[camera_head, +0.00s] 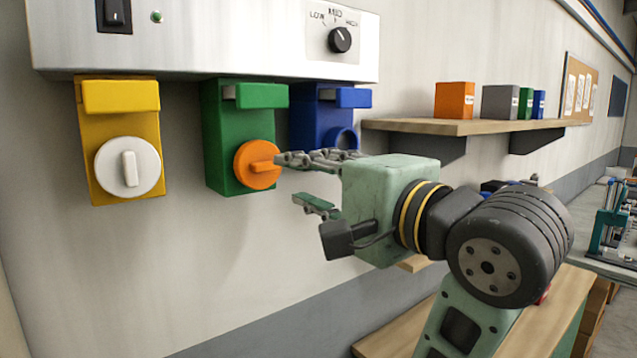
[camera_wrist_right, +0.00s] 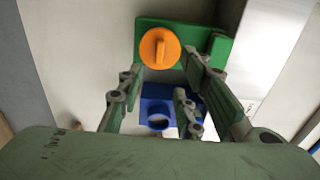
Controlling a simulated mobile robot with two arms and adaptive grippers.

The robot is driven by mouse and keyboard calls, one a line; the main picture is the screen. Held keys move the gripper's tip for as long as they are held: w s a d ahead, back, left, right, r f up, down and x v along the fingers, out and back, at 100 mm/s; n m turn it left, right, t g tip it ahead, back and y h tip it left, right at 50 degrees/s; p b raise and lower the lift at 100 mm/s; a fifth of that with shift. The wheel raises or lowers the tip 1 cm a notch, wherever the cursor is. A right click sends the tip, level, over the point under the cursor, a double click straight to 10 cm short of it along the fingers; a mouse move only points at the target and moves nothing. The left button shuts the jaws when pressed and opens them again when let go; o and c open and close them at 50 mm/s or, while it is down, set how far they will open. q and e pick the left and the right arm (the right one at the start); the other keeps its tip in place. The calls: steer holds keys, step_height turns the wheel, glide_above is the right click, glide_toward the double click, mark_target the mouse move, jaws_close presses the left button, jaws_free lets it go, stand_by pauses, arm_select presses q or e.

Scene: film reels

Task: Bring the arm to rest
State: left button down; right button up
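My right gripper (camera_head: 294,180) reaches in from the right in the head view, fingers pointing left. Its fingers are parted with nothing between them, and the right wrist view also shows the gap (camera_wrist_right: 158,88). An orange disc with a raised grip (camera_head: 258,165) sits on the green wall unit (camera_head: 222,135). In the head view my upper fingertip is just at the disc's right edge; in the right wrist view the disc (camera_wrist_right: 160,48) lies beyond the fingertips, seemingly apart. My left arm and gripper are out of view.
A yellow unit (camera_head: 117,120) with a white disc (camera_head: 128,168) is at left. The blue unit (camera_head: 310,118), behind my fingers, shows an open round socket. A control panel (camera_head: 230,55) hangs above. A wooden shelf (camera_head: 430,126) with several boxes is at right. The wall below the units is clear.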

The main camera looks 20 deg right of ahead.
steer(key=shift+v, duration=0.8)
